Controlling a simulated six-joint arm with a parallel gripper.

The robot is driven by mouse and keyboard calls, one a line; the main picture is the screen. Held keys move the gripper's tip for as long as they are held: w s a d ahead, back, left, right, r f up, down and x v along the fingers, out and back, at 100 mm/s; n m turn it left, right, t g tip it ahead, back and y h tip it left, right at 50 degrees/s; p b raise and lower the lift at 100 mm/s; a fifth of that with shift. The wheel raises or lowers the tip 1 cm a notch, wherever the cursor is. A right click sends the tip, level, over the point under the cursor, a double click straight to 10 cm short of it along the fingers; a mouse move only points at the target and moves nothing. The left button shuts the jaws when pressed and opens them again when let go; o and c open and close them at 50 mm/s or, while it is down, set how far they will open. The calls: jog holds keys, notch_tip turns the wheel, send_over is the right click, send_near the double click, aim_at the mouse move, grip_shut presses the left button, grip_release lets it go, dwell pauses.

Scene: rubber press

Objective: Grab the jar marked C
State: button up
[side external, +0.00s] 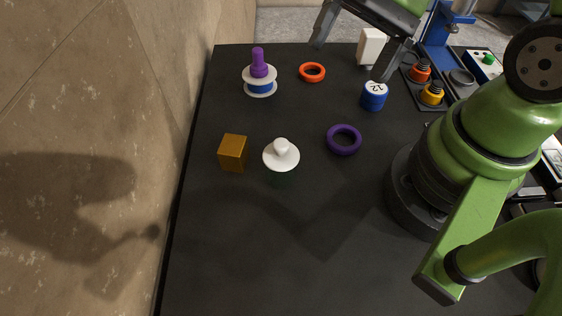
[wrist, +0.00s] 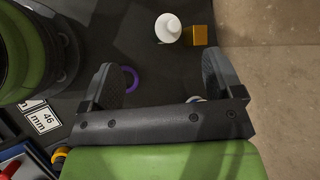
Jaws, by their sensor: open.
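No letter C can be read on anything in view. A blue jar (side external: 374,101) with a white top stands upright at the back right in the side view; the dark mark on its top looks like "12". A white knobbed lid (side external: 281,156) sits mid-table over a dark green body that barely shows; it is also in the wrist view (wrist: 168,28). My gripper (side external: 355,46) is open and empty, raised over the back of the table, above and left of the blue jar. Its two fingers spread wide in the wrist view (wrist: 157,80).
A gold cube (side external: 232,153) stands left of the white lid. A purple ring (side external: 344,140) and an orange ring (side external: 312,72) lie flat. A spool with a purple peg (side external: 260,75) stands at back left. Right are a white block (side external: 371,46) and blue press (side external: 437,45). The front table is clear.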

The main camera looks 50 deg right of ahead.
notch_tip(320, 180, down, 6)
jog(key=w+f+m+y, duration=0.1)
jog(key=m+y, duration=0.3)
jog(key=m, duration=0.1)
jog(key=m+t, duration=0.4)
jog(key=m, duration=0.2)
send_near(283, 164)
jog(key=f, duration=0.1)
jog(key=w+d+f, duration=0.1)
jog(key=f, duration=0.1)
jog(key=shift+d+y, duration=0.35)
jog(key=shift+y, duration=0.05)
jog(key=shift+s+a+f+m, duration=0.2)
jog(key=shift+f+m, duration=0.1)
jog(key=shift+f, duration=0.25)
jog(key=x, duration=0.4)
jog(key=shift+w, duration=0.1)
jog(key=shift+w+x, duration=0.15)
jog(key=shift+x, duration=1.25)
jog(key=shift+w+x, duration=0.2)
jog(key=shift+x, duration=1.2)
jog(key=shift+d+r, duration=0.1)
jog(key=c, duration=1.1)
jog(key=shift+r, duration=0.1)
